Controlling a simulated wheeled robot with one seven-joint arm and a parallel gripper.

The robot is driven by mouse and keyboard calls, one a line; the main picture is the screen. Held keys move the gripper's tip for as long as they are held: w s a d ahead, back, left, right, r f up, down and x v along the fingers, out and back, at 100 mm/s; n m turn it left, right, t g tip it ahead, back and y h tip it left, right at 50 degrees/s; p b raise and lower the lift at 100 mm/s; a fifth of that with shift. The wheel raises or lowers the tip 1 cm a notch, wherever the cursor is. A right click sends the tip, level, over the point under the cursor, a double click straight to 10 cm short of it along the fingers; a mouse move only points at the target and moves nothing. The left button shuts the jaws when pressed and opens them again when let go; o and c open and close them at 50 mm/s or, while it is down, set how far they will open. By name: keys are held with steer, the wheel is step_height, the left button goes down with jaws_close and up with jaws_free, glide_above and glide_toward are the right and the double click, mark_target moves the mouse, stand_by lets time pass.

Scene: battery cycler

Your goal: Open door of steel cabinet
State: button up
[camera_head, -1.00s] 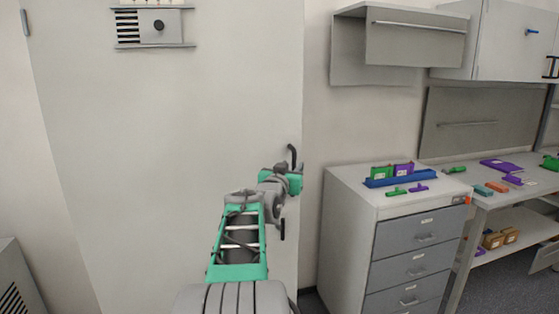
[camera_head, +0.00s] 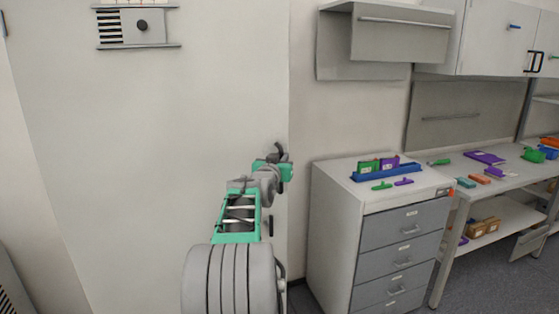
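No label marks a steel cabinet. A tall pale door-like panel (camera_head: 150,150) fills the left half. A pale wall cabinet (camera_head: 497,38) hangs at the upper right; a blue handle (camera_head: 515,27) sits on its front, and a black handle (camera_head: 534,62) is at its right. My gripper (camera_head: 279,158) is at the end of my outstretched arm, in front of the right edge of the tall panel. It is small and seen from behind, so its fingers are unclear, as is any contact with the panel.
A grey drawer unit (camera_head: 398,237) stands right of the panel, with a blue tray (camera_head: 388,173) on top. A workbench (camera_head: 520,178) with several small coloured items is further right. Dark floor (camera_head: 475,285) is open in front of the workbench.

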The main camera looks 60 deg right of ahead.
jaws_close()
stand_by(0.9)
